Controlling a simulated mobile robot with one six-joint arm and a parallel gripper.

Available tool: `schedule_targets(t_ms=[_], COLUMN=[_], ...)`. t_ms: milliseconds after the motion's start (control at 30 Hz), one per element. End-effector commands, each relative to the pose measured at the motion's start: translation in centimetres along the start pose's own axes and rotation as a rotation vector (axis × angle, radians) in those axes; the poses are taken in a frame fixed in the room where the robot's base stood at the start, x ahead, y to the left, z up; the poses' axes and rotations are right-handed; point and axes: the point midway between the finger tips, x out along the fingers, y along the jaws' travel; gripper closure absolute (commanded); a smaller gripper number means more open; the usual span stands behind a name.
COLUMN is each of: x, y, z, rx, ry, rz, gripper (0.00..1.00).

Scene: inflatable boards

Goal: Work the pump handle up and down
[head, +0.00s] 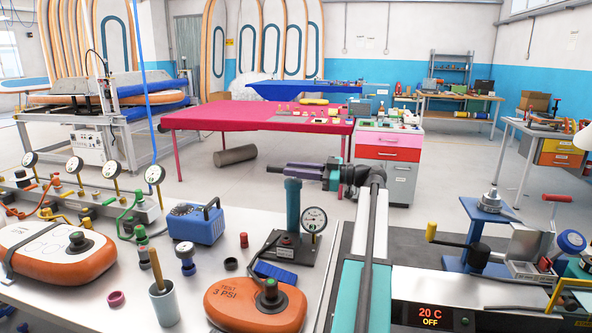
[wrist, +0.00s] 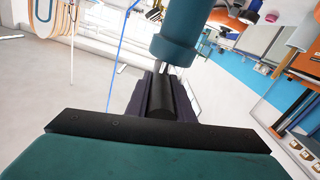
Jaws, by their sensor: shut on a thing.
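The pump has an upright teal barrel (head: 293,207) on a dark base, with a round white gauge (head: 314,220) at its right. The barrel also shows at the top of the wrist view (wrist: 178,38), with a short bright rod at its end. My gripper (head: 292,171) comes from the right and sits just above the barrel. In the wrist view its purple fingers (wrist: 162,90) are shut on the black pump handle (wrist: 162,100).
An orange test bladder (head: 232,303) lies in front of the pump, with a blue block (head: 275,272) near its base. A blue box with a handle (head: 197,223) and a grey cup (head: 164,303) stand at left. The pink table (head: 260,118) is behind.

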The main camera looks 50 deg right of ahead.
Motion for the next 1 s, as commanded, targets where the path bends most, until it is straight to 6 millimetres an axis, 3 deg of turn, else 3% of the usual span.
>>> schedule_targets(t_ms=[33,67,100,200,667,1000], x=[-0.1,-0.1,-0.1,-0.1,-0.6,-4.6], y=[-0.3,-0.4,-0.4,-0.4,-0.2,-0.1], z=[1.3,1.3,1.3,1.2,0.7,0.7], rx=[0.010,0.010,0.010,0.009,0.004,0.003], ry=[-0.021,-0.021,-0.021,-0.020,-0.016,-0.016], rz=[-0.005,-0.005,-0.005,-0.005,-0.002,0.000], gripper=[1.00,1.00,0.77,0.61,0.61,0.61])
